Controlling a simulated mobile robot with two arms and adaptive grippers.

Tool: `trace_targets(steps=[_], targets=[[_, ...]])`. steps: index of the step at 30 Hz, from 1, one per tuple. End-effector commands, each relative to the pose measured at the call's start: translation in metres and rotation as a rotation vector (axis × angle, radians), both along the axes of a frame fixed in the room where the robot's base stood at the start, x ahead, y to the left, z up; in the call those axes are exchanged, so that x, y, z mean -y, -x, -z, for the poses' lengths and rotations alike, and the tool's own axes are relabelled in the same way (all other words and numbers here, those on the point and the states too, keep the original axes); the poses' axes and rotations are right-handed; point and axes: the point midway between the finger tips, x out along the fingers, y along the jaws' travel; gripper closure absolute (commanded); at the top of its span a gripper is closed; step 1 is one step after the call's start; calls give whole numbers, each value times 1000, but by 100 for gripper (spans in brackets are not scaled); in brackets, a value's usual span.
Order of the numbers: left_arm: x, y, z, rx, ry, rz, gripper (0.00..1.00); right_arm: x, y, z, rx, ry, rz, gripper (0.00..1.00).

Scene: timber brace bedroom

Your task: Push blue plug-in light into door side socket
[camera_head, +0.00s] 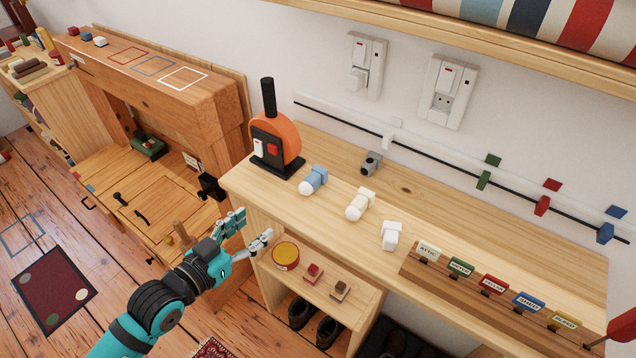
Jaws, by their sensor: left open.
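The blue plug-in light (315,180) lies on the wooden counter top, near its left end, with its white rounded end toward the front. Two white wall sockets are above the counter. The left socket (378,62) has a white piece on its lower part; the right socket (446,92) shows bare holes. I cannot tell which is the door side one. My left gripper (256,226) is open and empty, in front of the counter's front edge, lower left of the blue light and apart from it. My right gripper is not in view.
A cream light (360,204) and a white light (391,235) lie right of the blue one. An orange round device (280,139) stands at the counter's left end. A grey fitting (371,163) is behind. A rail (420,143) with coloured clips runs along the wall. Labelled tags line the front right.

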Motion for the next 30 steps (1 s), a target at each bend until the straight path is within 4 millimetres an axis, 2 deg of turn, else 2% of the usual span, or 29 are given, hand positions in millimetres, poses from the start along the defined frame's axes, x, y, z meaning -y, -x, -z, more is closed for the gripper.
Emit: trace_targets(steps=[3, 6, 13, 18, 22, 30], targets=[[13, 8, -21, 35, 21, 42, 45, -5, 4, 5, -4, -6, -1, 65], [21, 2, -26, 43, 28, 48, 45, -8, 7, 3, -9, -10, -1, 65], [49, -37, -20, 43, 29, 47, 45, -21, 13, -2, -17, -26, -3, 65], [70, -66, -14, 42, 28, 47, 45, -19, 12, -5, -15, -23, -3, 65], [80, -80, -10, 42, 25, 47, 45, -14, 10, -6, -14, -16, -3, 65], [95, -95, -9, 41, 26, 48, 45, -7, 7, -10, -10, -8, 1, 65]])
